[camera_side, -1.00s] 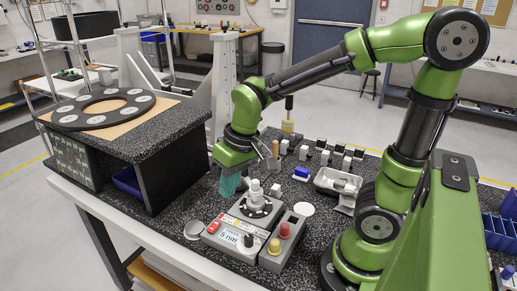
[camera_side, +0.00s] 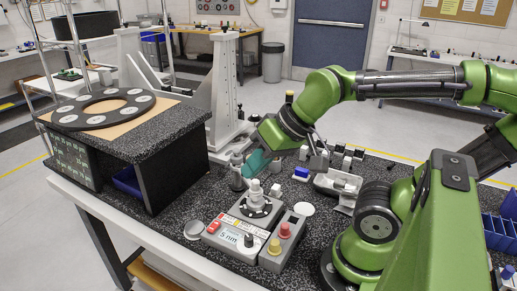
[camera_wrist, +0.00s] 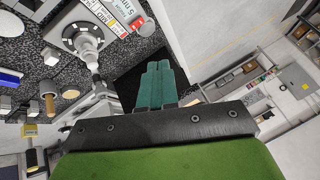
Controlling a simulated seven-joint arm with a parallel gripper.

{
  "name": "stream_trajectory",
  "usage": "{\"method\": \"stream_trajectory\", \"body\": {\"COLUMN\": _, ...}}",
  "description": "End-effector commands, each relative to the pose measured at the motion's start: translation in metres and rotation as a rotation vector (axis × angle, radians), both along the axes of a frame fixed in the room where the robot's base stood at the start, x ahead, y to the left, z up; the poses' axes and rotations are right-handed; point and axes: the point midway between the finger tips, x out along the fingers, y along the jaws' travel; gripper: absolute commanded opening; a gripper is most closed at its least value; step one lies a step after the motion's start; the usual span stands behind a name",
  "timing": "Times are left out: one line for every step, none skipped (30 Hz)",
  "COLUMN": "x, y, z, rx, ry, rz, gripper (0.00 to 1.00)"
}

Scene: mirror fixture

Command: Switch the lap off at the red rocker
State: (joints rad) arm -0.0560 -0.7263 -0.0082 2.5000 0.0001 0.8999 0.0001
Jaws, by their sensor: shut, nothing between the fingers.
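The lap unit (camera_side: 237,240) is a grey box with a light front panel reading "5 nm" and a black knob (camera_side: 248,240). The red rocker (camera_side: 213,227) sits at the panel's left end; it also shows in the wrist view (camera_wrist: 137,39). Behind the panel is the round lap plate with a pale stepped post (camera_side: 255,194). My gripper (camera_side: 250,168) has teal fingers, shut and empty. It is tilted down to the left, above and behind the lap, clear of the rocker. In the wrist view the fingers (camera_wrist: 155,66) are together. Which way the rocker is set is too small to tell.
A grey box with a red button (camera_side: 285,230) and a yellow button (camera_side: 274,247) adjoins the lap unit on the right. A speckled raised stand (camera_side: 150,135) is at left. A metal tray (camera_side: 337,184) and several small blocks lie behind right.

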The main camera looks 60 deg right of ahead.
Motion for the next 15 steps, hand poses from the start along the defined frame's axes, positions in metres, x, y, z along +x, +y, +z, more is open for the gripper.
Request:
{"method": "stream_trajectory", "body": {"x": 0.002, "y": 0.006, "z": -0.006, "rx": 0.013, "ry": 0.031, "rz": 0.030, "gripper": 0.00}}
{"method": "stream_trajectory", "body": {"x": 0.004, "y": 0.010, "z": -0.008, "rx": 0.023, "ry": 0.049, "rz": 0.046, "gripper": 0.00}}
{"method": "stream_trajectory", "body": {"x": 0.007, "y": 0.014, "z": -0.011, "rx": 0.038, "ry": 0.077, "rz": 0.065, "gripper": 0.00}}
{"method": "stream_trajectory", "body": {"x": 0.010, "y": 0.017, "z": -0.014, "rx": 0.053, "ry": 0.103, "rz": 0.074, "gripper": 0.00}}
{"method": "stream_trajectory", "body": {"x": 0.014, "y": 0.019, "z": -0.017, "rx": 0.072, "ry": 0.135, "rz": 0.073, "gripper": 0.00}}
{"method": "stream_trajectory", "body": {"x": 0.019, "y": 0.023, "z": -0.022, "rx": 0.106, "ry": 0.185, "rz": 0.051, "gripper": 0.00}}
{"method": "stream_trajectory", "body": {"x": 0.023, "y": 0.025, "z": -0.025, "rx": 0.133, "ry": 0.228, "rz": 0.022, "gripper": 0.00}}
{"method": "stream_trajectory", "body": {"x": 0.027, "y": 0.027, "z": -0.030, "rx": 0.160, "ry": 0.272, "rz": -0.017, "gripper": 0.00}}
{"method": "stream_trajectory", "body": {"x": 0.033, "y": 0.028, "z": -0.035, "rx": 0.195, "ry": 0.335, "rz": -0.083, "gripper": 0.00}}
{"method": "stream_trajectory", "body": {"x": 0.037, "y": 0.029, "z": -0.039, "rx": 0.218, "ry": 0.382, "rz": -0.140, "gripper": 0.00}}
{"method": "stream_trajectory", "body": {"x": 0.042, "y": 0.030, "z": -0.044, "rx": 0.240, "ry": 0.429, "rz": -0.204, "gripper": 0.00}}
{"method": "stream_trajectory", "body": {"x": 0.047, "y": 0.031, "z": -0.049, "rx": 0.264, "ry": 0.484, "rz": -0.292, "gripper": 0.00}}
{"method": "stream_trajectory", "body": {"x": 0.051, "y": 0.031, "z": -0.053, "rx": 0.279, "ry": 0.523, "rz": -0.363, "gripper": 0.00}}
{"method": "stream_trajectory", "body": {"x": 0.055, "y": 0.031, "z": -0.057, "rx": 0.292, "ry": 0.556, "rz": -0.434, "gripper": 0.00}}
{"method": "stream_trajectory", "body": {"x": 0.060, "y": 0.030, "z": -0.061, "rx": 0.306, "ry": 0.598, "rz": -0.531, "gripper": 0.00}}
